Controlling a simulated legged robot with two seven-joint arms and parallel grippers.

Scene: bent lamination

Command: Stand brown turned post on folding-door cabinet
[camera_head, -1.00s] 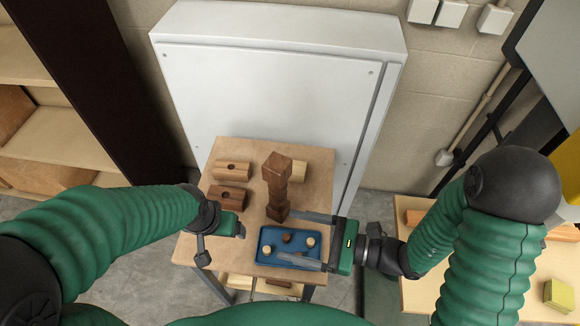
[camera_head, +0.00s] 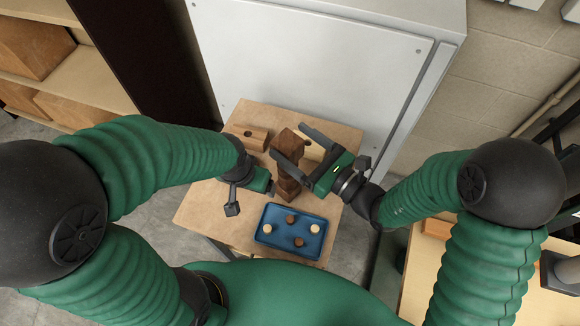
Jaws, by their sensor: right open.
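The brown turned post (camera_head: 289,187) stands upright on the small wooden table, behind the blue tray. My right gripper (camera_head: 288,140) is open, with one dark finger on either side of the post's upper part. Whether the fingers touch the post cannot be told. The near finger and the gripper body hide part of the post. My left gripper (camera_head: 266,184) is just left of the post, apart from the right one; its jaws are too hidden to judge. A tall pale cabinet (camera_head: 305,60) stands behind the table; no folding door can be made out on it.
The small table (camera_head: 205,205) also bears a blue tray (camera_head: 264,237) with several small round pegs and a brown wooden block (camera_head: 250,137) at the back left. A wooden shelf stands at the far left and another pale table (camera_head: 425,270) at the right.

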